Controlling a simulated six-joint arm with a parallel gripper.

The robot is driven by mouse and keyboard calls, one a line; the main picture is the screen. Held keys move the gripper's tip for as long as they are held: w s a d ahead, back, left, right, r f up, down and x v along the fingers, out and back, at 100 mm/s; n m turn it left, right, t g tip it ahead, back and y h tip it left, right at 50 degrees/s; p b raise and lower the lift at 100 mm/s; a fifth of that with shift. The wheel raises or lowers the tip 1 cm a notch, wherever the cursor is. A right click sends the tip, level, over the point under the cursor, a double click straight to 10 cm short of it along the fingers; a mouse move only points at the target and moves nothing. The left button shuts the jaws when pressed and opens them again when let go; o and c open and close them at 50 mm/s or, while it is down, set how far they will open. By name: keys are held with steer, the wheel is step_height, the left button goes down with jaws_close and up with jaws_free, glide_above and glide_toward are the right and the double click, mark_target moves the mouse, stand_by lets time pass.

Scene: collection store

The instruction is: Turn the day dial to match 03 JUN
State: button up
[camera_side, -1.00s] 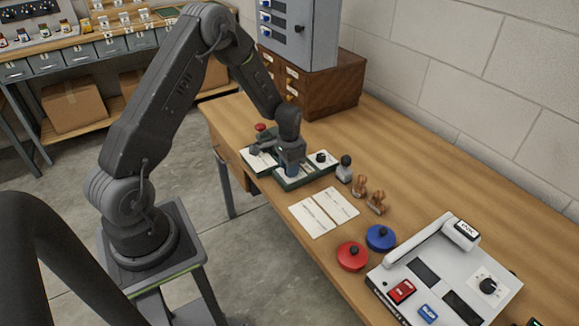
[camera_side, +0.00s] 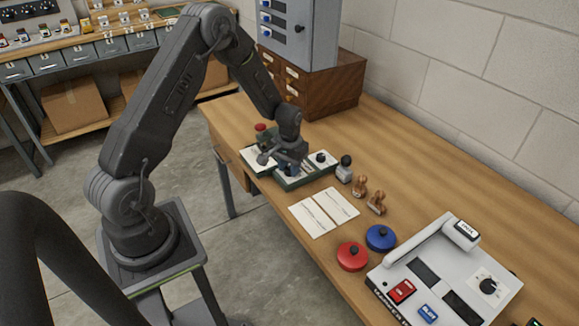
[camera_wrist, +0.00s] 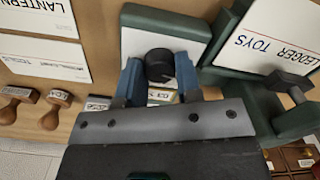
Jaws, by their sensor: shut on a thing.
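In the wrist view the blue fingers of my gripper (camera_wrist: 158,75) are closed on either side of a round black dial (camera_wrist: 158,62). The dial stands on a white-topped panel in a dark green frame (camera_wrist: 165,16).
A card reading "LEDGER TOYS" (camera_wrist: 270,35) is in a green frame beside the dial. A wooden cabinet (camera_side: 330,92) stands behind.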

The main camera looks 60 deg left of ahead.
mark_target(289, 168)
stand_by(0.3)
steer(key=o, duration=0.9)
steer(key=shift+r, duration=6.95)
